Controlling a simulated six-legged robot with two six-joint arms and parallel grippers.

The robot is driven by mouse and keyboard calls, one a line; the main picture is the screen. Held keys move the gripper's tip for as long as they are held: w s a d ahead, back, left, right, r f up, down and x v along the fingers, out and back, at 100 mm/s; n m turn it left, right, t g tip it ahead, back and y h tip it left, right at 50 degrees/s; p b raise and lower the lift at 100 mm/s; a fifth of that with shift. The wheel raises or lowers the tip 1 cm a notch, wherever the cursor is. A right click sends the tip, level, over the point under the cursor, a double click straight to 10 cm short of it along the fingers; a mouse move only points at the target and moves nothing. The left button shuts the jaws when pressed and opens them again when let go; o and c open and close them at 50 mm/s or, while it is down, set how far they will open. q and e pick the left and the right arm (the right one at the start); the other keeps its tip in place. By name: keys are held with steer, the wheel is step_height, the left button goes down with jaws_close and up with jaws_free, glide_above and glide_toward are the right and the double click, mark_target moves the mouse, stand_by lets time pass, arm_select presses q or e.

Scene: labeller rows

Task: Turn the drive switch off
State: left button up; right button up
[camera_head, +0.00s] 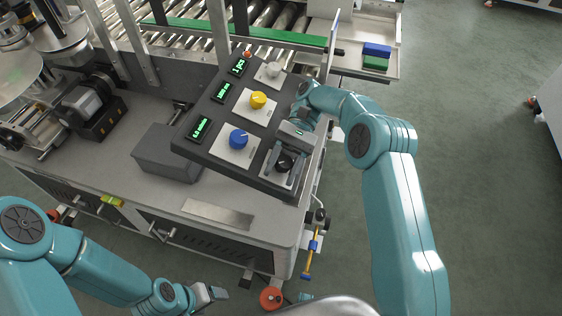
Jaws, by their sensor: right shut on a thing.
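A dark sloping control panel (217,92) stands on the machine's grey top. A black rotary switch (284,164) sits on a light plate at the panel's near right corner; I cannot read a label on it. My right gripper (284,156) reaches down from the right and is shut on this black switch, hiding part of it. The switch's exact angle is hard to tell. My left gripper (213,293) is low at the bottom of the view, in front of the machine and away from the panel. Its fingers are too small to judge.
The panel also carries a blue knob (238,139), a yellow knob (258,100), a grey knob (273,70) and green displays (198,128). A grey box (167,153) stands left of it. A roller conveyor (280,18) runs behind. Open floor (475,150) lies right.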

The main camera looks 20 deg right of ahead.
arm_select(q)
steer(key=shift+r, duration=0.25)
stand_by(0.3)
arm_select(e)
steer(key=o, duration=1)
